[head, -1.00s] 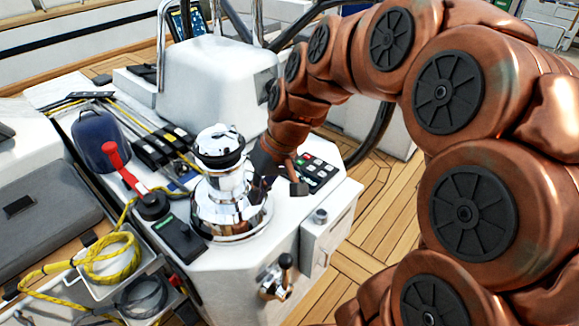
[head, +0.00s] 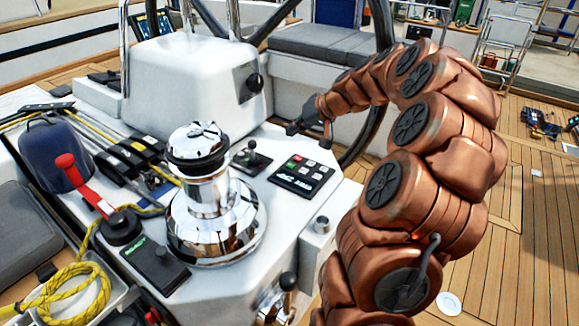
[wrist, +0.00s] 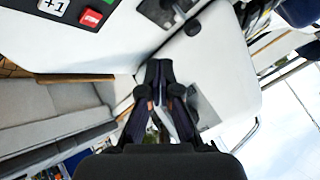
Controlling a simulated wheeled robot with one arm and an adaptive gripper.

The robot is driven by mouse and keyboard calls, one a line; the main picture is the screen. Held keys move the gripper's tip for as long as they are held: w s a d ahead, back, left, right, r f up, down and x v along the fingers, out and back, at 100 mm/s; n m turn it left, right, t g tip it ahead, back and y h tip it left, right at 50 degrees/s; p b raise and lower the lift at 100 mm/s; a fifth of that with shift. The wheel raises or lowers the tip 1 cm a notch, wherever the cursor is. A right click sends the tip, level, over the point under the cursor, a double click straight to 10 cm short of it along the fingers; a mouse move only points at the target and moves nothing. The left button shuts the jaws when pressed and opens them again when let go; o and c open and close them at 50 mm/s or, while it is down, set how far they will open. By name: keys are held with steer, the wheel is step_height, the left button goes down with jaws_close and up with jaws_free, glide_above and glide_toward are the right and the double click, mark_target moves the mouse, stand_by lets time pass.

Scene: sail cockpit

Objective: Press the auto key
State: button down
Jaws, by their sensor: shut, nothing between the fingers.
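The dark keypad panel (head: 301,177) lies on the white console top, right of the chrome winch. It has a red key (head: 297,158) and several pale keys; their labels are too small to read, so I cannot tell the auto key. In the wrist view the panel's corner shows at the top left, with a white "+1" key (wrist: 54,7) and a red key (wrist: 90,17); the rest is cut off. My gripper (head: 298,128) is shut and empty, behind and above the panel, apart from it. Its closed fingertips (wrist: 159,70) point past the panel in the wrist view.
The chrome winch (head: 208,200) stands left of the panel. A small black lever (head: 250,158) is between them. The white pod (head: 190,75) and the dark steering wheel (head: 378,100) are behind.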

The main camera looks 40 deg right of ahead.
steer(key=shift+a+f, duration=0.1)
steer(key=shift+a, duration=0.1)
steer(key=b, duration=0.3)
glide_above(293, 165)
step_height(293, 165, down, 7)
steer(key=shift+f, duration=0.2)
steer(key=shift+f+b, duration=0.6)
steer(key=shift+f, duration=0.05)
steer(key=shift+f, duration=0.15)
stand_by(0.9)
steer(key=shift+f+b, duration=0.25)
steer(key=shift+b, duration=0.2)
steer(key=shift+f+b, duration=0.35)
steer(key=shift+f, duration=0.1)
stand_by(0.7)
steer(key=shift+r, duration=0.15)
steer(key=shift+a+r, duration=0.1)
steer(key=shift+r, duration=0.65)
steer(key=shift+r+p, duration=0.1)
steer(key=shift+p, duration=0.2)
